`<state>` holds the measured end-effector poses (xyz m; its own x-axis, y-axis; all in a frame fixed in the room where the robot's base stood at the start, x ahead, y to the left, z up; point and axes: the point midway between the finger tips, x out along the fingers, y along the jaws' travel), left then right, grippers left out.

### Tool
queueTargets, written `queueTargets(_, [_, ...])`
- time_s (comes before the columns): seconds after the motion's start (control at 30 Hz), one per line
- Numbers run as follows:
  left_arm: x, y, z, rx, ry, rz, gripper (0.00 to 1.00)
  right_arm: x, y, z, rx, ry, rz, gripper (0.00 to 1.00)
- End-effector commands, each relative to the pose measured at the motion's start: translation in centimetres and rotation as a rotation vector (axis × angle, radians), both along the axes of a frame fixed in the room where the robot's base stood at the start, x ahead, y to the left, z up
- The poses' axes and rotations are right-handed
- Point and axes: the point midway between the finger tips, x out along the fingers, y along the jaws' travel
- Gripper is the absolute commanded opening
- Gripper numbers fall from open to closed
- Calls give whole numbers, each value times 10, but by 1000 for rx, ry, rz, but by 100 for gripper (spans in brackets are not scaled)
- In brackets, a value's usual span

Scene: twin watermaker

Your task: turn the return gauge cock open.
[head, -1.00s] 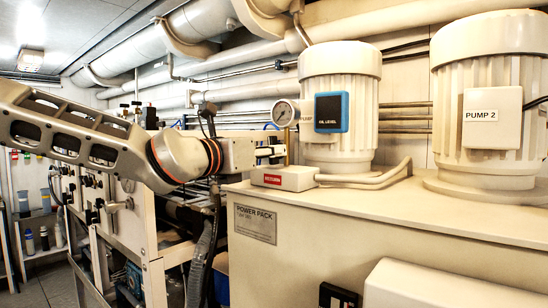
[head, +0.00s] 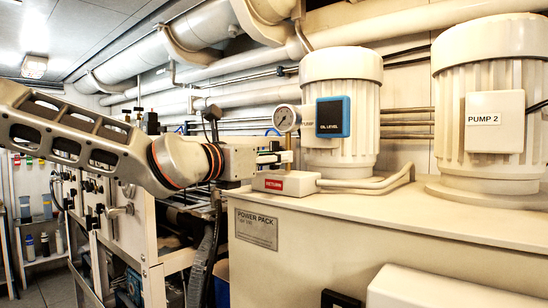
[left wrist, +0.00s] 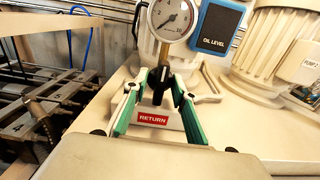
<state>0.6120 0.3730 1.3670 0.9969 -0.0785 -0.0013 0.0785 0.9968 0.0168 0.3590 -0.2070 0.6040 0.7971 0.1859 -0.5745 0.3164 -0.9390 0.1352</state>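The return gauge (head: 285,119), a round white dial, stands above a pale block with a red RETURN label (head: 274,184) at the left end of the power pack top. In the left wrist view the gauge (left wrist: 171,17) is at the top, with a brass stem below it. A black part, apparently the cock handle (left wrist: 160,84), stands upright below the stem. My left gripper (head: 284,157) is at the cock, level above the block. Its green-padded fingers (left wrist: 160,82) are apart, one on each side of the black part; contact cannot be told. My right gripper is not in view.
A blue-framed OIL LEVEL panel (head: 332,117) and the white pump motor (head: 340,75) stand close right of the gauge. PUMP 2 (head: 490,90) is farther right. A pale pipe (head: 370,185) runs right from the block. The front of the power pack top (head: 440,215) is clear.

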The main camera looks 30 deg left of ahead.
Motion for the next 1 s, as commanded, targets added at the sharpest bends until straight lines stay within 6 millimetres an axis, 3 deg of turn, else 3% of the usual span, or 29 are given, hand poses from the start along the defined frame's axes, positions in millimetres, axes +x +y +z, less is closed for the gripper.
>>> queueTargets(0.37, [-8,0,1,-1,-2,0,26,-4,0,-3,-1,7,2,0])
queueTargets(1.0, [-101,8,2,0,-4,1,26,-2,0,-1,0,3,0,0])
